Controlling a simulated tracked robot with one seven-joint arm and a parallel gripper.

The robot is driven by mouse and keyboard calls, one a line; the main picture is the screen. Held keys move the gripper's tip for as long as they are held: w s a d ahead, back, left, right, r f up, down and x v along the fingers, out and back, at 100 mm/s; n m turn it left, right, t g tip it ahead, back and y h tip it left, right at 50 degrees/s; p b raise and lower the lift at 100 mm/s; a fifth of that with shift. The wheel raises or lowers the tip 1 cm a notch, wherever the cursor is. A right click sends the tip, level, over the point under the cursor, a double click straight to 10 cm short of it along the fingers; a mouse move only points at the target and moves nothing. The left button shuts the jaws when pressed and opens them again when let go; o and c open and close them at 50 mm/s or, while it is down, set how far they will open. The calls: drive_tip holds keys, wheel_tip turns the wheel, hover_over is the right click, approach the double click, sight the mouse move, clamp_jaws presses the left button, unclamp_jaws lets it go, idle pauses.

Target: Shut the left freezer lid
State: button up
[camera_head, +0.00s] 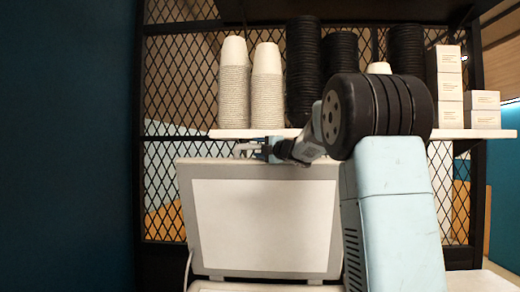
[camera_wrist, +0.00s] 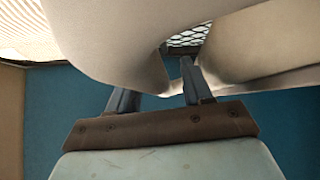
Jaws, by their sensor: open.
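The left freezer lid (camera_head: 265,222) stands raised, nearly upright, in the lower middle of the head view. It is pale grey with a lighter inner panel. My gripper (camera_head: 243,150) is at the lid's top edge, left of its middle, with the arm reaching in from the right. In the wrist view my gripper (camera_wrist: 158,82) has its two dark fingers apart. Large pale surfaces lie close in front of them there. I cannot tell whether the fingers touch the lid. The freezer's opening is mostly below the head view.
A white shelf (camera_head: 225,134) runs just above and behind the lid. It carries pale cup stacks (camera_head: 233,95), dark cup stacks (camera_head: 303,70) and white boxes (camera_head: 449,90). A black mesh partition (camera_head: 165,95) stands behind. A dark blue wall (camera_head: 65,150) is at the left.

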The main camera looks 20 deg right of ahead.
clamp_jaws()
idle(0.3)
drive_tip(key=shift+s+f, duration=0.1)
